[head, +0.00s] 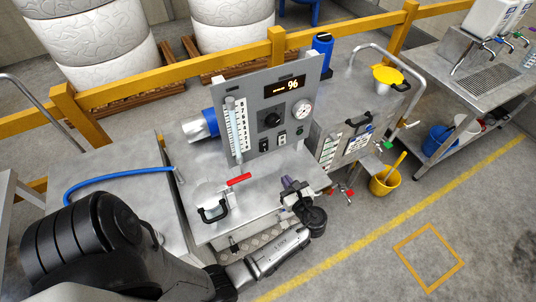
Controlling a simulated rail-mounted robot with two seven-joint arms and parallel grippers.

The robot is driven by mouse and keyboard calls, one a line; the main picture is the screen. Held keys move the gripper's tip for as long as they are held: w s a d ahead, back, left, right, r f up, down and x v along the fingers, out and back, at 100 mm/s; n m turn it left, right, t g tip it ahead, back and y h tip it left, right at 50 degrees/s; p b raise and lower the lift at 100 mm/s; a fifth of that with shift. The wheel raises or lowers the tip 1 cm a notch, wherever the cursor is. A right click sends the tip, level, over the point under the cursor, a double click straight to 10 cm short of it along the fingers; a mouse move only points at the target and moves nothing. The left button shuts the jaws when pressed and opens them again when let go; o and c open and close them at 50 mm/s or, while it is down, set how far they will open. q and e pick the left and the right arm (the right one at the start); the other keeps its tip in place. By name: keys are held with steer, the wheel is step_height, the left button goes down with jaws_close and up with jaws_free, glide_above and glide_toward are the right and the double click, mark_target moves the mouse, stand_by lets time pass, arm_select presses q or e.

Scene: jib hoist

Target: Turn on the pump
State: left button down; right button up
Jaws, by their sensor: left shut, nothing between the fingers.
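A grey upright control panel (258,87) stands on a steel bench. It carries a lit display (284,87) ending in "%", a round gauge (302,110), a black knob (271,120), a scaled sight tube (238,130) and small switches (282,138) along its lower part. I cannot read the switch labels or positions. A blue cylindrical body, perhaps the pump motor (210,122), shows behind the panel's left side. My left gripper (289,186) is shut and empty, over the bench's right front, below the panel and apart from it. My right gripper is not in view.
A red bar-shaped handle (239,179) and a lidded vessel with a black handle (212,207) are on the bench. A blue hose (115,170) lies left. A tank with a yellow funnel (388,75) and a yellow bucket (385,180) stand right. Floor at lower right is clear.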

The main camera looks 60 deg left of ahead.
arm_select(q)
steer(key=shift+a, duration=0.15)
glide_toward(265, 150)
steer(key=a, duration=0.5)
steer(key=a+f, duration=0.1)
steer(key=a, duration=0.1)
steer(key=shift+w+a, duration=0.2)
stand_by(0.3)
